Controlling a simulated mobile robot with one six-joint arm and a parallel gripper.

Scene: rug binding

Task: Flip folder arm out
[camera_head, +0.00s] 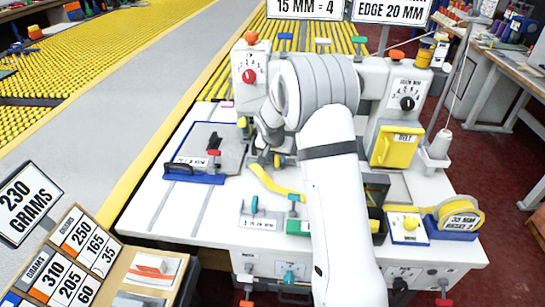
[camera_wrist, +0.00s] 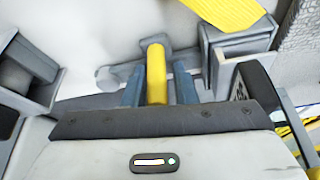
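A grey arm with a yellow bar-shaped handle (camera_wrist: 157,75), which looks like the folder arm, shows at the middle of the wrist view. In the wrist view my gripper (camera_wrist: 159,82) has one blue-grey finger on each side of this handle. Narrow gaps show between fingers and handle, so it looks open around it, not clamped. In the head view a small yellow piece (camera_head: 277,160) shows beside my wrist, low over the white machine table (camera_head: 205,215). My arm hides much of the machine's middle there, including the fingertips.
A yellow binding strip (camera_head: 272,182) runs across the table near my wrist. A blue-based clamp (camera_head: 195,178) stands left, a tape roll (camera_head: 460,215) right. Machine heads with a red dial (camera_head: 249,76) and a black dial (camera_head: 407,102) flank my arm. Weight signs (camera_head: 70,255) stand front left.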

